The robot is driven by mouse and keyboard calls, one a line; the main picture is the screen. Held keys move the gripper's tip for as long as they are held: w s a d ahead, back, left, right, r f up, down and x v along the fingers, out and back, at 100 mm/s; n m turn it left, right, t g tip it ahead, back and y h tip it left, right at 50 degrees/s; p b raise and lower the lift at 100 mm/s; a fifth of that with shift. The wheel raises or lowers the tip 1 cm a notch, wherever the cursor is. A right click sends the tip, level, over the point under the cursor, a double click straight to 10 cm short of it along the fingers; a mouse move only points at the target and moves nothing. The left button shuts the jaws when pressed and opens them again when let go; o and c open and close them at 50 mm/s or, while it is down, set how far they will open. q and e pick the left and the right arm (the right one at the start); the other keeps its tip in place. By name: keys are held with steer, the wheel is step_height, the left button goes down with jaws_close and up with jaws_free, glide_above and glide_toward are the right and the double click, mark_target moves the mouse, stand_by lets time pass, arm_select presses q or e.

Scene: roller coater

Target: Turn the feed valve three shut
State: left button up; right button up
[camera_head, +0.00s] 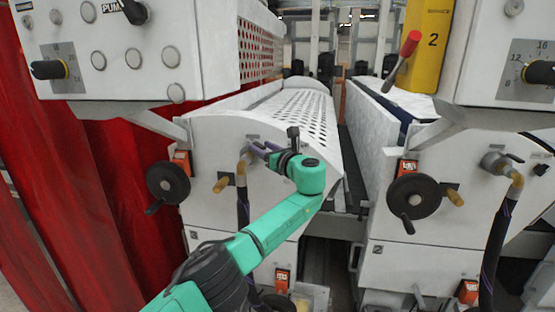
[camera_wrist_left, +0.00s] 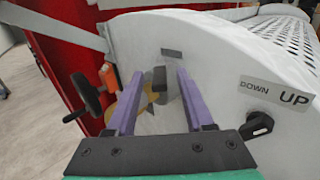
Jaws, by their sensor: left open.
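My left gripper (camera_head: 257,150) reaches to the front of the left machine unit, beside a valve with a brass pipe fitting (camera_head: 242,165) and a hose below it. In the left wrist view its two purple fingers (camera_wrist_left: 160,85) are apart. A dark valve handle (camera_wrist_left: 160,77) shows between them, with a gap on each side; I cannot tell how deep the fingers reach around it. The fingers partly hide the valve body. A similar valve (camera_head: 495,162) with a hose is on the right unit. I cannot read a number on either. My right gripper is out of view.
A black handwheel (camera_head: 168,183) is left of the gripper, and another (camera_head: 412,197) is on the right unit. A black knob (camera_wrist_left: 259,124) sits beside the DOWN/UP label (camera_wrist_left: 275,94). A control box (camera_head: 130,50) overhangs at upper left. Red curtains (camera_head: 110,190) hang at left.

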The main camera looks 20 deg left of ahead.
arm_select(q)
steer(key=b+v, duration=0.5)
steer(key=v, duration=0.8)
